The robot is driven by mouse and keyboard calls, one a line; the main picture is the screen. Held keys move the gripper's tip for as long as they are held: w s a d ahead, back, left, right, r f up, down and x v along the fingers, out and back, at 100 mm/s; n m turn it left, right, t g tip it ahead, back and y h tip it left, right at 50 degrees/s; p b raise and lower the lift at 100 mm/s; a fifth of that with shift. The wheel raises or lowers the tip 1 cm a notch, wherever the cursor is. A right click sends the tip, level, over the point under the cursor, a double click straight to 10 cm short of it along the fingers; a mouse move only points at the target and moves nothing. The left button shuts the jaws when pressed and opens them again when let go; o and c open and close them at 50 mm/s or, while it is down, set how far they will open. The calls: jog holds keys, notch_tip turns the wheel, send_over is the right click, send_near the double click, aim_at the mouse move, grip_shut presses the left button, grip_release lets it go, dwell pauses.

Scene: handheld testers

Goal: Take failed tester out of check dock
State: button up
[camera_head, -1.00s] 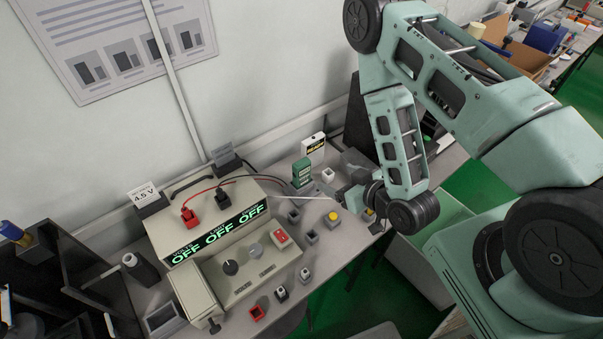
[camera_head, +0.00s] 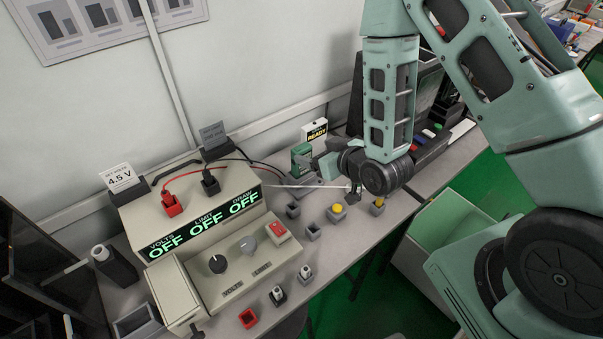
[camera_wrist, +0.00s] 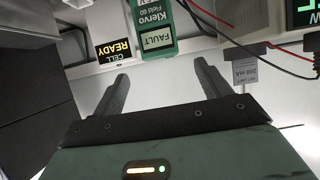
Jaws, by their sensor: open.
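The green tester (camera_head: 301,155) stands upright at the back of the bench near the wall. In the wrist view the tester (camera_wrist: 157,30) is upside down and its small screen reads FAULT. A white sign reading CELL READY (camera_wrist: 112,45) is beside it, and the sign (camera_head: 315,131) also shows in the head view. In the head view my gripper (camera_head: 322,167) is right beside the tester.
A beige power supply (camera_head: 225,225) with OFF readouts stands left, with red and black leads running towards the tester. Several small blocks, including a yellow-topped button (camera_head: 337,212), stand along the front of the bench. A dark rack (camera_head: 432,115) stands right.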

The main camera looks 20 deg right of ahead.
aim_at(304, 149)
jog(key=shift+p+x, duration=0.75)
jog(key=shift+x, duration=0.7)
jog(key=shift+p+x, duration=0.8)
jog(key=shift+x, duration=1.45)
jog(key=shift+s+f, duration=0.1)
jog(key=c, duration=1.4)
